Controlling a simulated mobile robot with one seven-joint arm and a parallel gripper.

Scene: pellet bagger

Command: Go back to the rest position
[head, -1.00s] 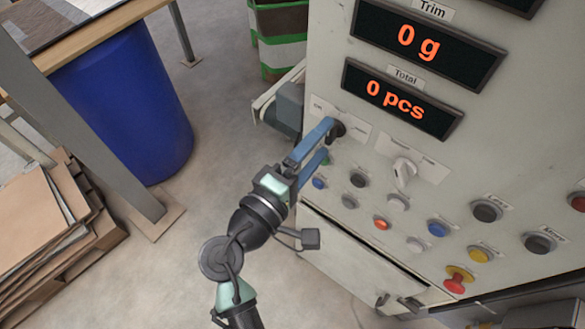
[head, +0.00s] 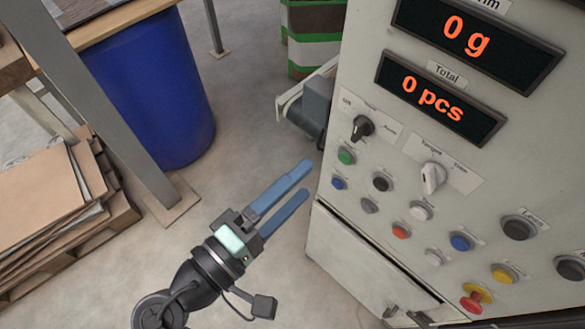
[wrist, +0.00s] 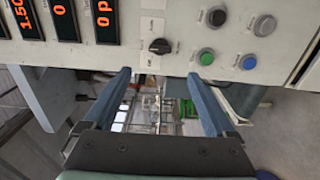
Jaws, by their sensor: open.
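My gripper (head: 303,180) has two blue fingers, spread apart with nothing between them. In the head view it is left of the control panel (head: 330,165), in free air, apart from the buttons and knobs. In the wrist view the open fingers (wrist: 160,88) point at the lower edge of the panel. The black selector knob (head: 362,128) stands uncovered on the panel; it also shows in the wrist view (wrist: 160,46), ahead between the fingers. A white selector knob (head: 432,178) is to its right.
Several coloured buttons and a red emergency stop (head: 476,297) sit on the panel. Displays read 0 g (head: 467,36) and 0 pcs (head: 432,98). A blue barrel (head: 150,90), a grey post (head: 95,110) and stacked cardboard (head: 45,205) are at left. Floor between them is clear.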

